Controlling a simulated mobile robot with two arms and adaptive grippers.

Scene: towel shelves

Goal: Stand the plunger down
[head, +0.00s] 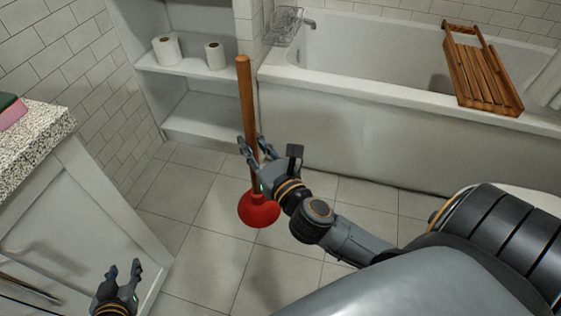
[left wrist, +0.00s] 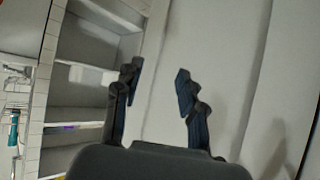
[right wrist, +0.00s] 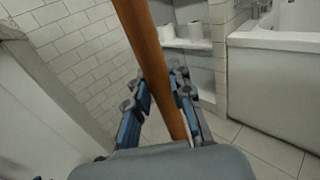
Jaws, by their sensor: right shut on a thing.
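The plunger has a wooden handle (head: 246,100) and a red rubber cup (head: 259,211). It is close to upright, with the cup down and the handle top leaning slightly left in the head view. My right gripper (head: 252,150) is shut on the lower part of the handle. The handle (right wrist: 158,62) also runs between the fingers in the right wrist view. I cannot tell whether the cup touches the floor. My left gripper (head: 124,270) is open and empty at the lower left, beside the cabinet. Its parted fingers show in the left wrist view (left wrist: 157,88).
The tiled floor (head: 205,260) around the cup is clear. White shelves (head: 190,66) with two toilet rolls stand behind. A bathtub (head: 350,130) with a wooden rack (head: 480,72) is at the back right. A stone-topped cabinet (head: 95,215) stands at the left.

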